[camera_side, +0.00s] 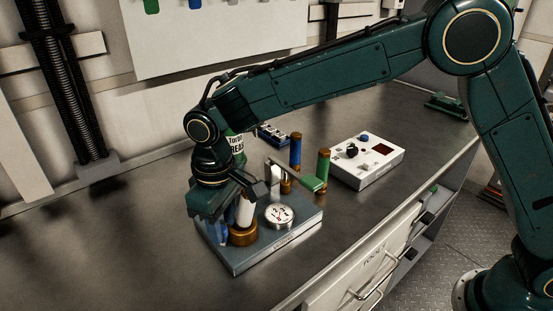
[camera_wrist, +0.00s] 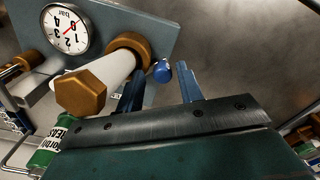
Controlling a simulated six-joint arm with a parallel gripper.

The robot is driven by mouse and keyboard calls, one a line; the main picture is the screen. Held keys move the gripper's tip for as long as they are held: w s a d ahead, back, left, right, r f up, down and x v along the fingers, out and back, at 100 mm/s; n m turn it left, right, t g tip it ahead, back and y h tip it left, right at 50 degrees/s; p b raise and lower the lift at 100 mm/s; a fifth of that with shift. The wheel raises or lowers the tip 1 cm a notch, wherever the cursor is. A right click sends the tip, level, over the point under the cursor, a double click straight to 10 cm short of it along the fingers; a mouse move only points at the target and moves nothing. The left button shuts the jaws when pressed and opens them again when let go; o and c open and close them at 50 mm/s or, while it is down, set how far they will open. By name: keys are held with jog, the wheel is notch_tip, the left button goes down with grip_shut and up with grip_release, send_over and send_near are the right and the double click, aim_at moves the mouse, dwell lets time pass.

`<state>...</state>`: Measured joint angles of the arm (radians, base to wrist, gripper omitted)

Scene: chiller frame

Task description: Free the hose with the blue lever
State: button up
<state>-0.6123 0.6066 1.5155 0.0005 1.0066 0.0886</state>
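A white hose (camera_wrist: 105,72) with a brass hex end rises from a brass collar (camera_wrist: 128,45) on the grey base plate (camera_wrist: 150,22). A round blue end (camera_wrist: 162,70), seemingly of the blue lever, shows beside the collar. In the wrist view my gripper (camera_wrist: 160,78) is open, its two blue fingers apart on either side of that blue end, without visible contact. In the side view my gripper (camera_side: 222,236) points down at the plate's left part, beside the white hose (camera_side: 245,212); the blue lever is hidden there.
A pressure gauge (camera_side: 280,214) sits on the plate near the hose. Blue (camera_side: 295,150) and green (camera_side: 323,163) upright hoses stand behind, with a green lever (camera_side: 314,183). A grease can (camera_side: 237,143) and white control box (camera_side: 367,162) stand farther back. The bench left of the plate is clear.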

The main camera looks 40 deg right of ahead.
aim_at(225, 228)
jog(key=shift+s+d+r, duration=0.1)
jog(key=shift+s+r, duration=0.05)
jog(key=shift+r, duration=1.75)
jog(key=shift+s+r, duration=0.1)
jog(key=shift+r, duration=1.8)
jog(key=shift+w, duration=0.1)
jog(key=s+d+r+m+t, duration=0.15)
jog(key=s+d+r, duration=0.3)
jog(key=d, duration=0.45)
jog(key=s+d+r+m+t, duration=0.15)
jog(key=s+d+r, duration=0.3)
jog(key=d, duration=0.55)
jog(key=s+d+f+m+t, duration=0.1)
jog(key=s+d, duration=0.4)
jog(key=s, duration=0.2)
jog(key=s+d+f+m+t, duration=0.1)
jog(key=s+d+m, duration=0.1)
jog(key=s+d, duration=0.3)
jog(key=s, duration=0.3)
jog(key=shift+s+d+f, duration=0.15)
jog(key=shift+d+f, duration=0.15)
